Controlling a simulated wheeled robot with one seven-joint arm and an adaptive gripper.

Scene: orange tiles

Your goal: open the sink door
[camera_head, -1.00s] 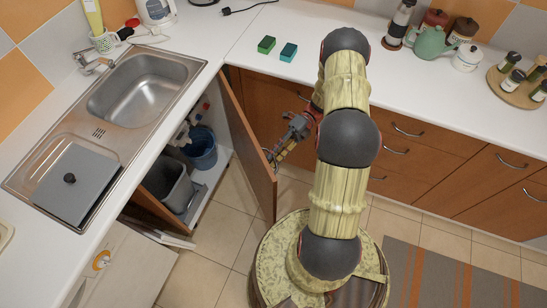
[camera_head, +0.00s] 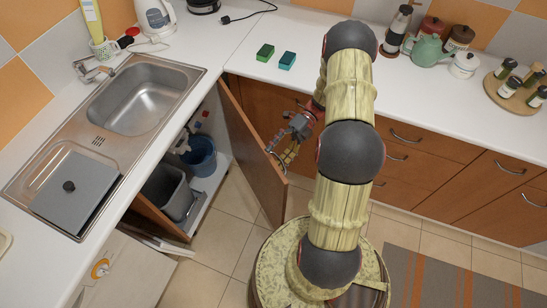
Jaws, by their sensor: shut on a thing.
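The sink door (camera_head: 250,150) is a brown wooden panel standing well open from the cabinet under the steel sink (camera_head: 137,97). It hinges near the inner corner of the counter, and its free edge points toward the front. My gripper (camera_head: 275,149) is at the outer face of the door, shut on the door handle (camera_head: 271,154), which is mostly hidden by the fingers. My arm comes down to it from the right. The cabinet opening shows a grey bin (camera_head: 167,192) and a blue bucket (camera_head: 201,154) inside.
Drawers with metal handles (camera_head: 405,137) line the right counter behind my arm. A second brown door (camera_head: 158,213) stands open at the left of the cabinet. Tiled floor (camera_head: 222,228) is free between the sink door and the cabinet. A striped rug (camera_head: 450,275) lies at right.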

